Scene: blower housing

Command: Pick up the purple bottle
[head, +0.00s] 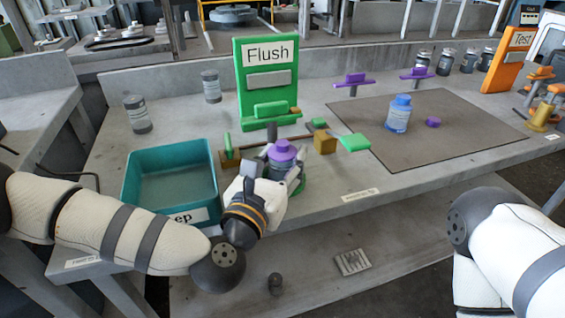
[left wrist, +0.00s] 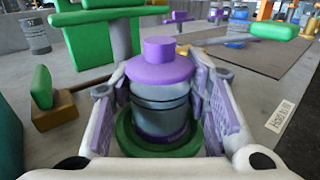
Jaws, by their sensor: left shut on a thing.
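The purple bottle (head: 283,158) has a purple cap and a grey body. It stands upright near the front edge of the table, in front of the green Flush stand. My left gripper (head: 270,168) is around it from the front. In the left wrist view the purple bottle (left wrist: 160,90) is between the two fingers, and the left gripper (left wrist: 165,105) is shut on it. A green ring (left wrist: 160,145) surrounds its base; whether the bottle is lifted from it cannot be told. Of my right side only arm links show at the right edge; its gripper is out of view.
A teal bin (head: 172,205) stands just left of the gripper. The green Flush stand (head: 267,75) is behind. A blue bottle (head: 397,114) stands on the brown mat (head: 455,135) at right. Grey canisters (head: 137,114) stand at back left.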

